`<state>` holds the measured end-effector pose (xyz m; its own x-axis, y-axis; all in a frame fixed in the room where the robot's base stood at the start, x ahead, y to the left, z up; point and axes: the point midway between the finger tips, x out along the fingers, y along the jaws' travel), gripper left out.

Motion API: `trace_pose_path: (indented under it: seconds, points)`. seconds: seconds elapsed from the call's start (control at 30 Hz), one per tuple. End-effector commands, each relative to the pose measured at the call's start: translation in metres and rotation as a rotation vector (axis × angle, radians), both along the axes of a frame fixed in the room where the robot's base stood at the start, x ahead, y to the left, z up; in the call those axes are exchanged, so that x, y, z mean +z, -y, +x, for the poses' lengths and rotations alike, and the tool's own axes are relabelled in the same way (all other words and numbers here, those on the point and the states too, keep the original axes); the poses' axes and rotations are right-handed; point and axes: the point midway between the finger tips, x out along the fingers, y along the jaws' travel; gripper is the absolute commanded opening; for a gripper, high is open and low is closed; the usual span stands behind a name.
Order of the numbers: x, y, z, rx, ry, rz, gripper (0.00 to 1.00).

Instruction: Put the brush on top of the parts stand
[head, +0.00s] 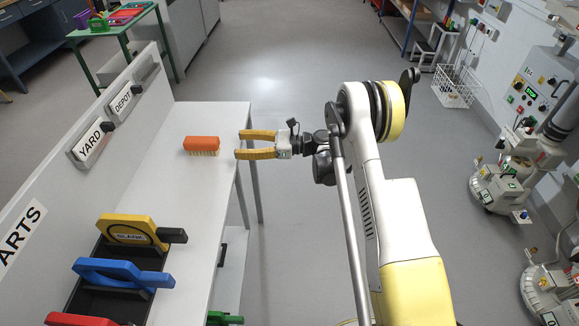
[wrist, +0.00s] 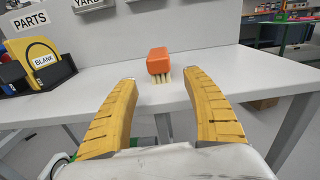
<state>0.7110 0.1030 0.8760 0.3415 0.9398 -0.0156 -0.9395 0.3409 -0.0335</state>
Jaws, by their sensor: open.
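The brush (head: 202,144) has an orange block body and pale bristles facing down. It stands on the white top of the parts stand (head: 213,119), near the back half and close to the right edge. In the wrist view the brush (wrist: 159,62) is straight ahead, between and beyond my fingertips. My gripper (head: 241,144) has yellow fingers, open and empty, pointing left at the stand's right edge. A gap shows between the fingertips and the brush. The stand top also shows in the wrist view (wrist: 220,66).
A black tray (head: 75,302) holds yellow (head: 128,230), blue (head: 110,271) and red handled pieces at the stand's front left. A panel with signs YARD, DEPOT and PARTS (head: 85,165) rises along the left side. Floor behind the stand is clear. Machines (head: 500,185) stand at right.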

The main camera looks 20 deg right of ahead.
Motion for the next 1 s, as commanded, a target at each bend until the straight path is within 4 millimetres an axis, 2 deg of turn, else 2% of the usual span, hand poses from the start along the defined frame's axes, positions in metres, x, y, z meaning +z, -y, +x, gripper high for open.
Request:
trace_pose_path:
  seconds: [0.17,0.27,0.37,0.57,0.7,0.83,1.0]
  points:
    - [0.041,-0.010,-0.002,-0.010,0.102,-0.185,0.58]
    - [0.073,-0.015,-0.013,-0.003,0.208,-0.366,0.58]
    - [0.101,-0.016,-0.033,0.021,0.322,-0.555,0.58]
    - [0.143,-0.008,-0.097,0.127,0.562,-0.926,0.58]
    - [0.162,0.008,-0.154,0.246,0.737,-1.179,0.58]
    - [0.170,0.028,-0.210,0.392,0.903,-1.405,0.58]
    - [0.168,0.060,-0.281,0.630,1.111,-1.675,0.58]
